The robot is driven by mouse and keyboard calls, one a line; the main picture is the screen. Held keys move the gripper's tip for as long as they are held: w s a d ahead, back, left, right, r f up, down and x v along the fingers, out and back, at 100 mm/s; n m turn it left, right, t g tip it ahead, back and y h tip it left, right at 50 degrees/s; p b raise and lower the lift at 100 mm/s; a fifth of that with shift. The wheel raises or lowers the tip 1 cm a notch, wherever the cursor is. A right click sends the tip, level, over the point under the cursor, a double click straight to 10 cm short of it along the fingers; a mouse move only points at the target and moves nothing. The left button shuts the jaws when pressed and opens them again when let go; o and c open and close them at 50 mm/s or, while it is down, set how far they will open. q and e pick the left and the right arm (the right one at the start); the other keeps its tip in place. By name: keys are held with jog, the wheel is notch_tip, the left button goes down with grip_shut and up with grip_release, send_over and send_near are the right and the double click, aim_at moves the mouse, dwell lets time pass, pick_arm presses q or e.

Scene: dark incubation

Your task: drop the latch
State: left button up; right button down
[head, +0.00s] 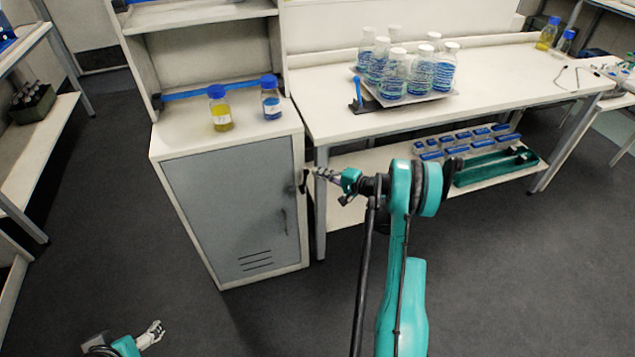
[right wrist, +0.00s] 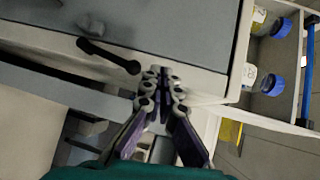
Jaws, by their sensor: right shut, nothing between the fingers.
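The grey cabinet door (head: 225,215) looks closed in its white cabinet. A small dark latch (head: 304,182) sits at the upper right edge of the cabinet front. In the right wrist view the latch (right wrist: 108,56) is a black bar with rounded ends, lying left of the fingertips. My right gripper (head: 322,173) is shut and empty, just right of the latch. In the right wrist view its fingertips (right wrist: 161,78) are together, close to the latch's near end; I cannot tell whether they touch. My left gripper (head: 152,334) is low at the bottom left, far from the cabinet, its fingers too small to judge.
A yellow bottle (head: 220,108) and a blue bottle (head: 270,97) stand on the cabinet top. The bench (head: 330,125) at right carries a tray of bottles, with a lower shelf (head: 345,165) beneath. The floor before the cabinet is clear.

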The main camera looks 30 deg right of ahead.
pick_arm(q)
jog(key=shift+s+d+f+b, duration=0.2)
jog(key=shift+s+f+b, duration=0.1)
jog(key=shift+s+f, duration=0.1)
pick_arm(e)
jog(key=s+d+f+m+t, duration=0.2)
jog(key=s+d+f+t, duration=0.1)
jog(key=s+d+f, duration=0.3)
notch_tip(320, 180, down, 3)
jog(key=shift+s+d+f+m+t, duration=0.2)
jog(key=shift+s+d+m+t, duration=0.15)
jog(key=shift+d, duration=0.65)
jog(key=shift+w, duration=0.1)
send_near(304, 180)
jog(key=w+d+r, duration=0.1)
jog(key=w+d, duration=0.2)
jog(key=w, duration=0.2)
pick_arm(q)
jog(key=shift+f+b, duration=0.65)
jog(key=shift+b, duration=0.05)
pick_arm(e)
jog(key=shift+w+a+r, duration=0.15)
jog(key=shift+w+a, duration=0.1)
jog(key=shift+a, duration=0.3)
jog(key=shift+w+a+r, duration=0.15)
jog(key=shift+w+a, duration=0.05)
jog(key=shift+a, duration=0.35)
jog(key=shift+w+a+r, duration=0.2)
jog(key=shift+w+a, duration=0.05)
jog(key=shift+a, duration=0.3)
